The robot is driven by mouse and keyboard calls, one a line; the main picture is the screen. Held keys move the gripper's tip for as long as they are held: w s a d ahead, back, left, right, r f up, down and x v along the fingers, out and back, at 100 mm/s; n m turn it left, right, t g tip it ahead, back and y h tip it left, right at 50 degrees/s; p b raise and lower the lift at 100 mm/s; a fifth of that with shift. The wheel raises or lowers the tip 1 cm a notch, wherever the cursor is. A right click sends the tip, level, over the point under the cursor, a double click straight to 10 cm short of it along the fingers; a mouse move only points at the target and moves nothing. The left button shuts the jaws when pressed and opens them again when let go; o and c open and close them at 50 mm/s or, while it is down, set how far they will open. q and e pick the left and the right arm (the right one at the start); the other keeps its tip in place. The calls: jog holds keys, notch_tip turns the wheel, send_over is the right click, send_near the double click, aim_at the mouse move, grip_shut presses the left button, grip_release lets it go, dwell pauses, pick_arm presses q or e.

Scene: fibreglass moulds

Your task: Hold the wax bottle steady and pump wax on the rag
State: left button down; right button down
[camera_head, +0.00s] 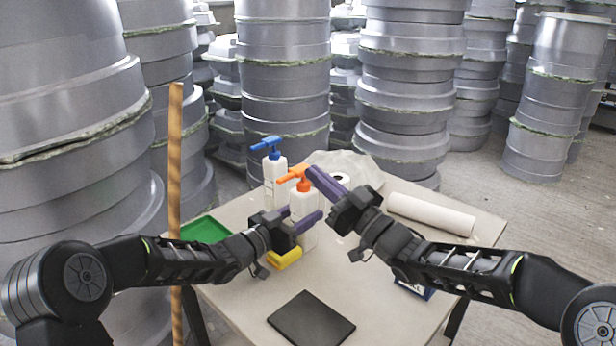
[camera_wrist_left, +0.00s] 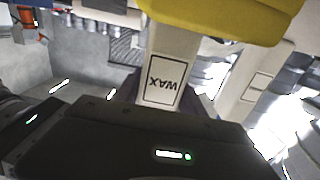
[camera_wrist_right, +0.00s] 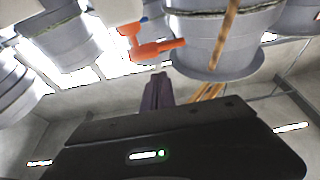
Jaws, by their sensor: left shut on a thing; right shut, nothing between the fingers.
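The wax bottle (camera_head: 304,204) is white with an orange pump head (camera_head: 296,176) and stands upright on the table. Its WAX label (camera_wrist_left: 162,80) shows upside down in the left wrist view. My left gripper (camera_head: 300,218) is shut around the bottle's body, one purple finger on each side. My right gripper (camera_head: 313,174) is shut and empty, its fingertips right beside the pump head; whether they touch is unclear. The pump head also shows in the right wrist view (camera_wrist_right: 150,45). A yellow piece (camera_head: 284,258), possibly the rag, lies on the table just in front of the bottle.
A second white bottle with a blue pump (camera_head: 272,165) stands behind the wax bottle. A green tray (camera_head: 205,230), a white paper roll (camera_head: 431,214) and a black flat plate (camera_head: 311,319) lie on the table (camera_head: 250,304). A wooden pole (camera_head: 175,150) stands left. Stacked grey moulds (camera_head: 405,90) surround the table.

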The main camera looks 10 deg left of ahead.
jog(key=v, duration=0.7)
dwell(0.6)
pick_arm(q)
jog(key=c, duration=0.6)
grip_release()
send_over(280, 263)
jog(key=a, duration=0.3)
pick_arm(e)
jog(key=shift+r, duration=0.1)
